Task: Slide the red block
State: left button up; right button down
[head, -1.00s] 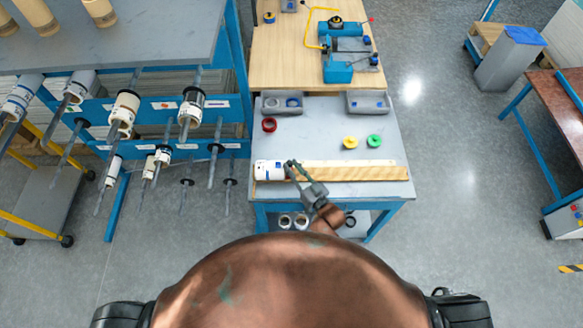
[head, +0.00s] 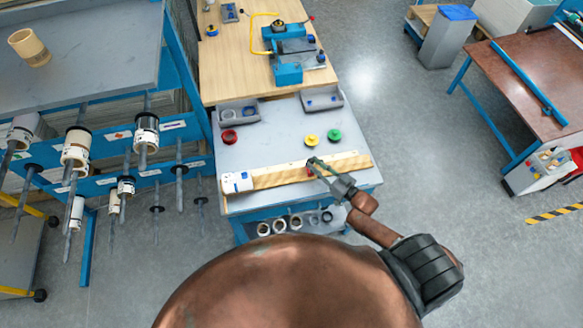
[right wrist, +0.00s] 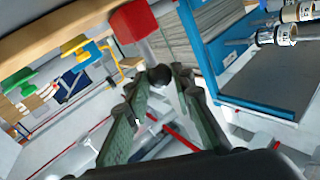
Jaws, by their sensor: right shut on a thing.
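The red block (right wrist: 133,20) shows in the right wrist view beside a wooden edge, with a pale stem and dark round knob (right wrist: 158,76) below it. In the head view a small red patch of it (head: 310,172) shows at the wooden rail (head: 280,178), right of the rail's middle. My right gripper (head: 314,162) is at the block, and its green-padded fingers (right wrist: 158,90) are around the knob, shut on it. Its fingers partly hide the block in the head view. My left gripper is not in view.
A white cylinder (head: 237,182) lies at the rail's left end. A red ring (head: 229,137), a yellow spool (head: 311,140) and a green spool (head: 334,135) lie behind the rail on the grey table (head: 270,140). Small grey bins (head: 238,116) stand at its back edge.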

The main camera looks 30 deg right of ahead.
jog(key=shift+s+d, duration=0.2)
jog(key=shift+d, duration=0.55)
jog(key=c, duration=2.1)
grip_release()
jog(key=o, duration=0.4)
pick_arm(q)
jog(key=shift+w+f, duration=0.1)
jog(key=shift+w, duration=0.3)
pick_arm(e)
jog(key=shift+o, duration=0.2)
jog(key=shift+s, duration=0.15)
jog(key=v, duration=1.1)
jog(key=shift+s+d, duration=0.15)
jog(key=shift+s, duration=0.2)
